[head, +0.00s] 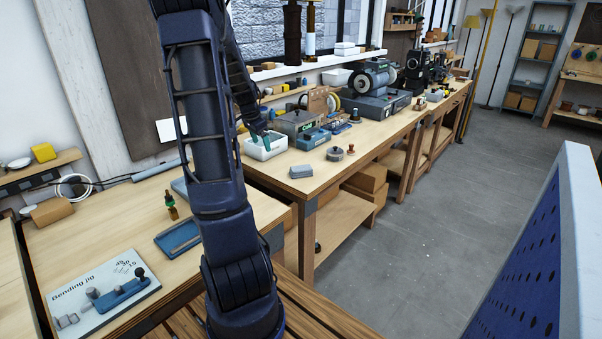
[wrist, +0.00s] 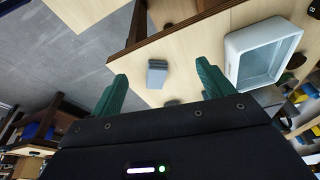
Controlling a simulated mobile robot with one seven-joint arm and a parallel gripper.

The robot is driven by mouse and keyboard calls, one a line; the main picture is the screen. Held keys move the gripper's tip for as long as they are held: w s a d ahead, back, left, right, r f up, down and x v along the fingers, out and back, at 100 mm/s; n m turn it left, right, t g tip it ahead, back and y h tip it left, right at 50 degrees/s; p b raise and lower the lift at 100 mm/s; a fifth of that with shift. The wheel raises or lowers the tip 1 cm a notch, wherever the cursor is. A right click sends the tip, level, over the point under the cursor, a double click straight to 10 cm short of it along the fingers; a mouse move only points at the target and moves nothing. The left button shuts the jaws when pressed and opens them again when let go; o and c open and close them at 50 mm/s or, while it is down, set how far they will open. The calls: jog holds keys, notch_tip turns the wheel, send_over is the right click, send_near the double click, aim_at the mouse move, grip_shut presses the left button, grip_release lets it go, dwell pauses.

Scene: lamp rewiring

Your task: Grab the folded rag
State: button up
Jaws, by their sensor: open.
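The folded rag (head: 301,171) is a small grey stack lying flat near the front edge of the middle workbench. It also shows in the wrist view (wrist: 157,74), between and beyond my fingertips. My gripper (head: 265,140) is at the white tray in the head view, behind and left of the rag, and partly hidden by my arm. In the wrist view my gripper (wrist: 162,77) has its two green fingers spread apart with nothing between them. The rag is clear of both fingers.
The white tray (head: 267,155) stands left of the rag; it shows in the wrist view (wrist: 236,47) too. A round dark item (head: 335,154) and a small reddish knob (head: 351,150) are to the rag's right. A blue tray (head: 181,238) lies on the nearer bench.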

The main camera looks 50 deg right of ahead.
aim_at(301, 168)
jog(key=s+d+f+m, duration=0.1)
jog(key=d+f, duration=0.1)
jog(key=d, duration=0.2)
jog(key=s+d+f+m+g, duration=0.1)
jog(key=s+d+f+m, duration=0.1)
jog(key=d, duration=0.2)
jog(key=s+d+f+m+g, duration=0.1)
jog(key=s+d+f, duration=0.1)
jog(key=d, duration=0.3)
jog(key=shift+f+h, duration=0.4)
jog(key=shift+f, duration=0.05)
jog(key=shift+x, duration=5.25)
jog(key=shift+a+f, duration=0.1)
jog(key=shift+f, duration=0.1)
jog(key=c, duration=1.1)
jog(key=shift+o, duration=0.2)
